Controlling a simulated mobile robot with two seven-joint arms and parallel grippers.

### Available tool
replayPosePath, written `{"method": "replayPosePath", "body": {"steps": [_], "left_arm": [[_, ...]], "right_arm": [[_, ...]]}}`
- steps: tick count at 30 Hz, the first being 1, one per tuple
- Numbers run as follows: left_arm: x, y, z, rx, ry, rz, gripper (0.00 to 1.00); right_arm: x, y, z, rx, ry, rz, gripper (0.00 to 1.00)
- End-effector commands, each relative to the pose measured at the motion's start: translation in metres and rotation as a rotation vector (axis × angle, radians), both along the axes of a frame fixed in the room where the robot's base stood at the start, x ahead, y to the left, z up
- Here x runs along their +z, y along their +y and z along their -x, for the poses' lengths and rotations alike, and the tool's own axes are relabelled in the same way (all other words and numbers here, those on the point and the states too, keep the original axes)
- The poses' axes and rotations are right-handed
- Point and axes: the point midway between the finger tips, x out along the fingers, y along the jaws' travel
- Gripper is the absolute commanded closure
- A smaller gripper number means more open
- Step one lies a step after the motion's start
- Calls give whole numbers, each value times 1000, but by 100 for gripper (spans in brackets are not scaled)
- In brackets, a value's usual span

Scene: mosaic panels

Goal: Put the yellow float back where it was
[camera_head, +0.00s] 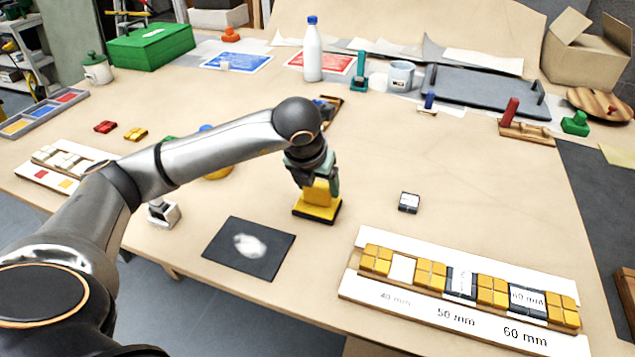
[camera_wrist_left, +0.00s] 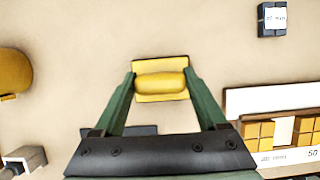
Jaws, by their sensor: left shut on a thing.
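My left gripper (camera_head: 317,183) is shut on the yellow float (camera_head: 318,210), which has a dark underside. The float is at the middle of the table, and I cannot tell whether it touches the tabletop. In the left wrist view the float (camera_wrist_left: 160,90) sits between the tips of the green fingers (camera_wrist_left: 160,84), with its rounded handle across them. My right gripper is not in view.
A dark mat (camera_head: 222,252) with a white patch lies left of the float. A small dark block (camera_head: 409,202) lies to the right. A white gauge panel (camera_head: 440,318) with yellow tiles is at front right. A white bottle (camera_head: 312,55) stands behind.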

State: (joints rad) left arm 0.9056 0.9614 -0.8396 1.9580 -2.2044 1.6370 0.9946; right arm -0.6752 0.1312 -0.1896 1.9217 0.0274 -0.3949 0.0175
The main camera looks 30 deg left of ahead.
Motion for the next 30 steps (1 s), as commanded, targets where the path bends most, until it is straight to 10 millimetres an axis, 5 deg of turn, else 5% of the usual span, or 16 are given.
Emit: {"method": "replayPosePath", "body": {"steps": [9,10,16,25,30], "left_arm": [[-4,0,0,1,-2,0,70],[-3,0,0,1,-1,0,22],[-2,0,0,1,-1,0,0],[1,0,0,1,-1,0,0],[21,-2,7,1,-5,1,0]], "right_arm": [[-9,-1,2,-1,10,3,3],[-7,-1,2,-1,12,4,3],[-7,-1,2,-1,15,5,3],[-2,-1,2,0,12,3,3],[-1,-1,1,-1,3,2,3]]}}
